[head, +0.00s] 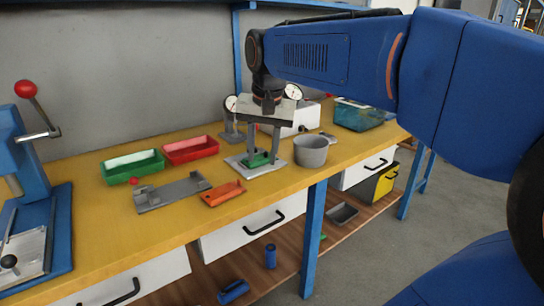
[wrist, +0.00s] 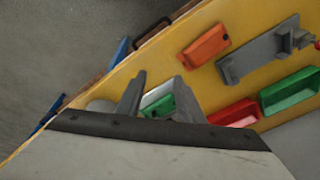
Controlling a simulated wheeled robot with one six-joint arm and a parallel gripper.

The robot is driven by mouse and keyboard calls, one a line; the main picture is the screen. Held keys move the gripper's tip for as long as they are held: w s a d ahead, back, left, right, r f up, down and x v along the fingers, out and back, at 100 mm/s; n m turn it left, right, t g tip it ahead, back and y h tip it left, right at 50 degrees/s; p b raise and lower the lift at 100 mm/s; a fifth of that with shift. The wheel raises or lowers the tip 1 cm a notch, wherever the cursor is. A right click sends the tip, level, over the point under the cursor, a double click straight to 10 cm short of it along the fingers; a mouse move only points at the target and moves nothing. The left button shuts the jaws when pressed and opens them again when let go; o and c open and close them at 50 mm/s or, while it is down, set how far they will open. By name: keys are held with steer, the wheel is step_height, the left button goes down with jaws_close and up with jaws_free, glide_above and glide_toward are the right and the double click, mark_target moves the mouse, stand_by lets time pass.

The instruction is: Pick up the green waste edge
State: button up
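A small green piece (head: 257,159), which looks like the green waste edge, sits on a grey metal plate (head: 240,162) on the yellow bench. My gripper (head: 263,151) points down over it, with its two fingers apart. In the wrist view the green piece (wrist: 160,107) shows between the fingers of my gripper (wrist: 159,76), with a pale strip along one side and a dark spot on it. I see no clear contact between the fingers and the piece. The fingers and palm hide part of it.
A grey cup (head: 311,152) stands close on the right. An orange tray (head: 222,193), a grey fixture (head: 172,190), a red bin (head: 190,150) and a green bin (head: 132,167) lie to the left. Dial gauges (head: 293,92) stand behind. The bench's front edge is near.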

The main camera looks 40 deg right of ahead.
steer(key=w+d+r+m+g, duration=0.2)
steer(key=w+d+r+m, duration=0.75)
steer(key=w+d, duration=0.45)
steer(key=f, duration=1.1)
steer(key=shift+w+a+f, duration=0.2)
steer(key=shift+a+f, duration=0.05)
steer(key=shift+f, duration=0.15)
steer(key=f, duration=0.3)
steer(key=shift+w+a+f, duration=0.1)
steer(key=shift+a+f, duration=0.1)
steer(key=shift+f, duration=0.95)
steer(key=shift+f, duration=0.1)
jaws_close()
